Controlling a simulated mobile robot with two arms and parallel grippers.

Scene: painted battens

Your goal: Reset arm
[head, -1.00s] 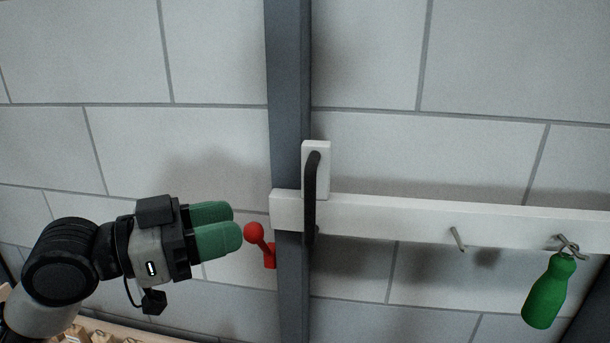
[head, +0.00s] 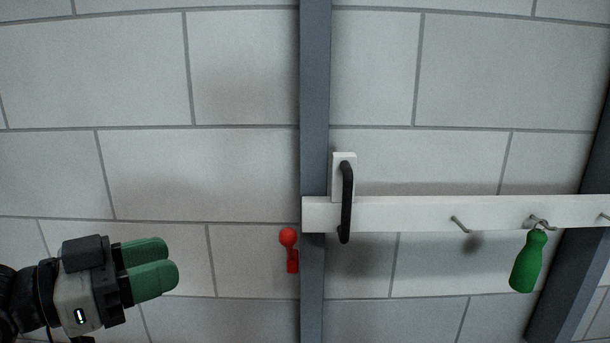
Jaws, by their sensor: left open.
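My left gripper (head: 158,267) is in the lower left of the head view, with two green fingers. It is open, nothing shows between its fingers, and it is clear of everything on the wall. A red knob on a small red bracket (head: 290,250) is to its right, at the left side of a dark grey post (head: 315,110). A wide gap of bare wall lies between the gripper and the knob. My right gripper is not in view.
A white batten (head: 400,214) runs right from the post, with a black handle (head: 346,200) on a white block at its left end. Metal hooks (head: 460,224) stick out, and a green bottle-shaped object (head: 527,262) hangs from one. The wall at upper left is bare.

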